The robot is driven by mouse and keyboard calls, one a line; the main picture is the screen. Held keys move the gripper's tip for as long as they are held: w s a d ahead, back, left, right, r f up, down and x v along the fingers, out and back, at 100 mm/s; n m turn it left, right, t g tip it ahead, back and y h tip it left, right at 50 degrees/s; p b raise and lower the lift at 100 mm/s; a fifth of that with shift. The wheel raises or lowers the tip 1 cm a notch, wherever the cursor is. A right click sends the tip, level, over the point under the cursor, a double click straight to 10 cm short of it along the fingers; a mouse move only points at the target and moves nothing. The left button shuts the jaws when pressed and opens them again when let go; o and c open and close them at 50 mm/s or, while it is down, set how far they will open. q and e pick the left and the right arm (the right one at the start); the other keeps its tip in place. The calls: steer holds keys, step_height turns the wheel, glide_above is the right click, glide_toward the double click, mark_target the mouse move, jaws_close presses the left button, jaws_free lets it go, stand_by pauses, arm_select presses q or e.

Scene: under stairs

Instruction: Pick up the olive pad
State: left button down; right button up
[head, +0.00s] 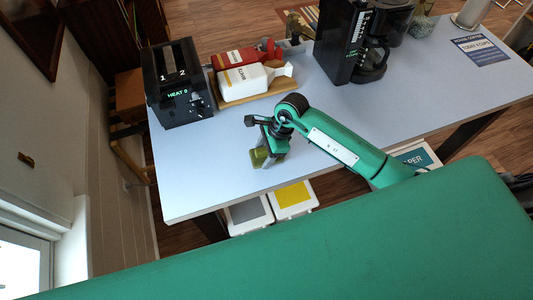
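The small olive pad (261,157) is on the pale table, left of its middle and towards the near edge. My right gripper (269,150) comes in from the right and points down right at the pad, covering part of it. Its fingertips are small and partly hidden by the wrist, so I cannot tell whether they are closed on the pad or only beside it. My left gripper is not in view.
A black toaster-like device (178,84) stands at the table's left. A black coffee machine (345,45) stands farther right. The table (195,165) is clear around the pad.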

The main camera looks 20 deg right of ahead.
mark_target(264, 149)
steer(key=shift+c, duration=0.7)
steer(key=shift+r, duration=0.55)
step_height(264, 149, up, 19)
steer(key=b, duration=0.6)
steer(key=shift+o, duration=0.8)
steer(key=shift+c, duration=0.4)
